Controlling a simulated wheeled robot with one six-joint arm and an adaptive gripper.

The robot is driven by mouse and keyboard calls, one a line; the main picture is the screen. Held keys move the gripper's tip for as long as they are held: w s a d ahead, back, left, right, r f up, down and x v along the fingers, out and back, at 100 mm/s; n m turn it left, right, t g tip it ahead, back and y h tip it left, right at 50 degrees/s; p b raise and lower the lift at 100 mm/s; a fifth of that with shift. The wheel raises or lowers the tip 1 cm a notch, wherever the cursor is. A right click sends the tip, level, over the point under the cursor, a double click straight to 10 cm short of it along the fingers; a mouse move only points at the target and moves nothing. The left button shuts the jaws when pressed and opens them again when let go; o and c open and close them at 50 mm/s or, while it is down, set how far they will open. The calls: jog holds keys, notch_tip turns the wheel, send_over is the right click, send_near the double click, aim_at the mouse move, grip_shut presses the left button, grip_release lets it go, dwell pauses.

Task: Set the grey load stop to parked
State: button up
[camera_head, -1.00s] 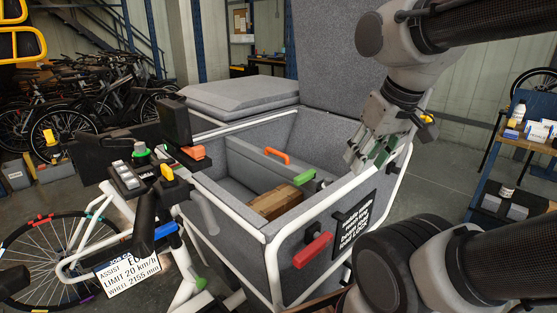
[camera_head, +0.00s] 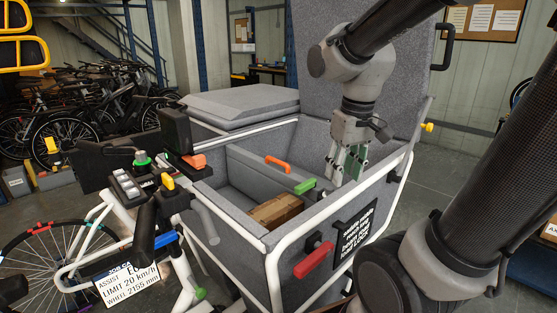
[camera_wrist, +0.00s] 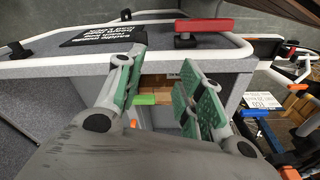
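A grey padded bar, which looks like the load stop (camera_head: 243,162), lies inside the cargo bike's grey box. An orange handle (camera_head: 278,163) sits on it, and a green handle (camera_head: 304,187) is near its right end; I cannot tell what the green one is fixed to. My gripper (camera_head: 346,178) points down inside the box's right part, right of the green handle and apart from it. Its green-padded fingers are spread and empty in the wrist view (camera_wrist: 165,88). The green handle (camera_wrist: 145,99) shows beyond the gap between them. A red lever (camera_head: 314,261) is on the box's outer wall.
A wooden block (camera_head: 276,208) lies in the box. The white tube frame (camera_head: 350,198) rims the box, and a black sign (camera_head: 357,235) hangs outside it. A raised grey lid (camera_head: 303,80) stands behind my gripper. The handlebar (camera_head: 165,200) is at left.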

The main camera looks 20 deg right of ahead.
jog(key=w+a+f+n+t, duration=0.15)
jog(key=w+f, duration=0.25)
jog(key=w, duration=0.8)
jog(key=w+f+n, duration=0.2)
jog(key=w+f, duration=0.2)
jog(key=w, duration=0.9)
jog(key=t, duration=0.2)
send_near(278, 161)
jog(key=shift+n, duration=0.55)
jog(key=x, duration=0.8)
jog(key=shift+w+f, duration=0.2)
jog(key=shift+w, duration=0.15)
grip_shut()
